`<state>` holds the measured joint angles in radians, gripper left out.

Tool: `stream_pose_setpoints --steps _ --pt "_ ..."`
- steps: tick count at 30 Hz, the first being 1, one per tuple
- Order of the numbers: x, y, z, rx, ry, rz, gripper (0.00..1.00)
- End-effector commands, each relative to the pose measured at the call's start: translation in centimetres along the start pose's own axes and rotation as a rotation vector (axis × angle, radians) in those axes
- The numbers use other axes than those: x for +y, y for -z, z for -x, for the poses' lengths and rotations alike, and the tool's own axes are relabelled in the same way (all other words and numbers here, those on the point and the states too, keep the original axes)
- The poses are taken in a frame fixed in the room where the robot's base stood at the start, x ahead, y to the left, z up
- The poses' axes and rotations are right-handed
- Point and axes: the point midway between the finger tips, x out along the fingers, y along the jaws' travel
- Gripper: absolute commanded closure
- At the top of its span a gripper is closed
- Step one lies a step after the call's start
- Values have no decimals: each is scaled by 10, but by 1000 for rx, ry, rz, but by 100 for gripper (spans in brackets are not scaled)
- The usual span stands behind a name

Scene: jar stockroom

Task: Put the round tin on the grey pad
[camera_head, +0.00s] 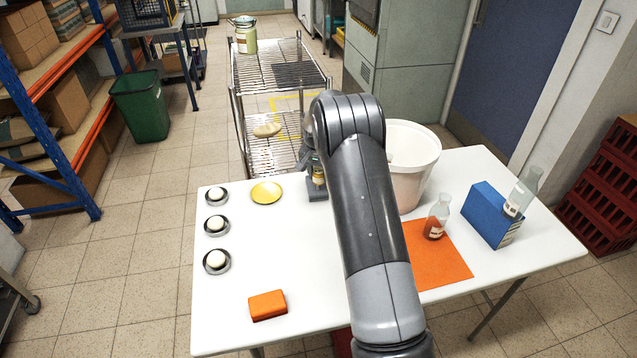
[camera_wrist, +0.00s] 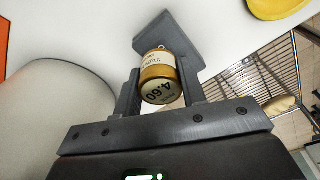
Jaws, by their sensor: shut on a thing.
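The round tin (camera_wrist: 161,80) is a small amber cylinder with a pale side label and a pale end marked 4.60. My gripper (camera_wrist: 158,92) is shut on it, one finger on each side. In the head view the tin (camera_head: 319,177) shows partly behind my arm, at the table's far edge. A dark grey pad (camera_head: 297,73) lies flat on the cart's top shelf, apart from the tin. A small square grey block (camera_wrist: 180,32) shows just beyond the tin on the table; I cannot tell whether they touch.
A white bucket (camera_head: 412,170) stands close right of my gripper. A yellow dish (camera_head: 266,192) lies left. The wire cart (camera_head: 250,80) behind the table carries a green jar (camera_head: 246,40).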

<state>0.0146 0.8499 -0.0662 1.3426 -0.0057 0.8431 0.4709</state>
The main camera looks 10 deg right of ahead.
Motion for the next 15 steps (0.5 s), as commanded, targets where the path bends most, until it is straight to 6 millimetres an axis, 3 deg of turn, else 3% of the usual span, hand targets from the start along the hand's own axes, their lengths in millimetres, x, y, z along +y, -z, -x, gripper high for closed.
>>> stream_pose_setpoints --steps 9,15 --pt "0 -4 -36 0 0 0 85" --pt "0 -4 -37 1 0 0 85"
